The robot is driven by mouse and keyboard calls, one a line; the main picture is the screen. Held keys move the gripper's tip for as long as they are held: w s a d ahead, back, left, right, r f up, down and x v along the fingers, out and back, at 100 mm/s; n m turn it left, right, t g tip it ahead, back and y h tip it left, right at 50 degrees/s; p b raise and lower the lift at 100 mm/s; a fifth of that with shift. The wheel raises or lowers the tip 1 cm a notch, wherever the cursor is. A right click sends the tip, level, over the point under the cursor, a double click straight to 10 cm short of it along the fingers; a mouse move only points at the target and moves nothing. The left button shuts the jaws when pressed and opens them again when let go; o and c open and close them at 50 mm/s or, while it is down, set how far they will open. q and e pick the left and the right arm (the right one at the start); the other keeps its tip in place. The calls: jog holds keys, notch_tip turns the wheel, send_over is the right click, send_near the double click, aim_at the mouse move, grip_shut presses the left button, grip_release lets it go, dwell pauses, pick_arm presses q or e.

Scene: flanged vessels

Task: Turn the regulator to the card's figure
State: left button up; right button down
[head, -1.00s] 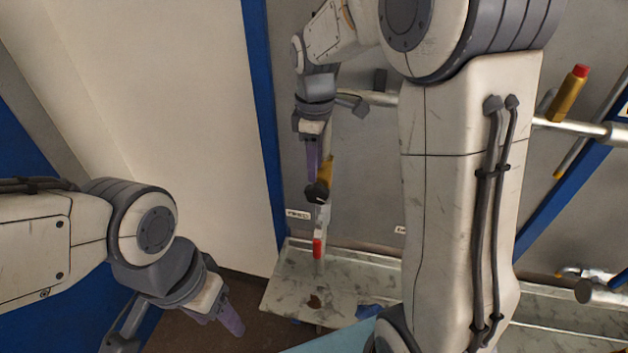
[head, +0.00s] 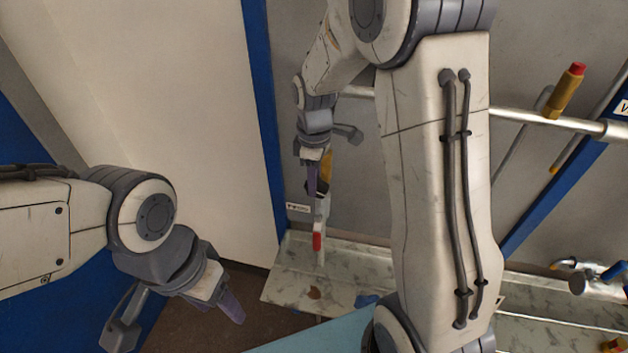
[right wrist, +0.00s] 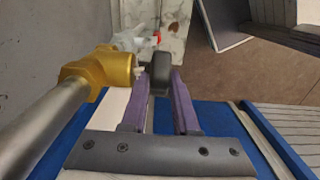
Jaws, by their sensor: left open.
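The regulator is a brass body (right wrist: 105,72) with a dark knob (right wrist: 159,75) on a pipe. In the right wrist view the knob sits at the fingertips of my right gripper (right wrist: 165,82), between the purple fingers. I cannot tell whether they press on it. In the head view my right gripper (head: 318,183) points down at the regulator, partly covering its brass body (head: 326,163). My left gripper (head: 230,305) is open and empty, low at the left, well away from the regulator. I cannot make out a card with a readable figure.
A red-tipped part (head: 317,241) hangs below the regulator over a stained tray (head: 285,283). A small label (head: 298,208) is on the wall beside it. A brass fitting with a red cap (head: 565,92) stands on the pipe at right. My right arm hides the middle.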

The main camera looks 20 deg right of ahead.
aim_at(326, 184)
jog(key=shift+s+d+f+t+y+b, duration=0.1)
jog(key=shift+d+f+t+y+b, duration=0.15)
jog(key=shift+t+y+b, duration=0.9)
jog(key=shift+r+g+b, duration=0.25)
jog(key=shift+g+b, duration=0.2)
jog(key=shift+b, duration=0.2)
jog(key=c, duration=0.9)
grip_release()
jog(key=shift+c, duration=0.2)
jog(key=shift+r, duration=0.15)
jog(key=b+v, duration=0.2)
jog(key=v, duration=0.8)
jog(key=shift+r, duration=0.2)
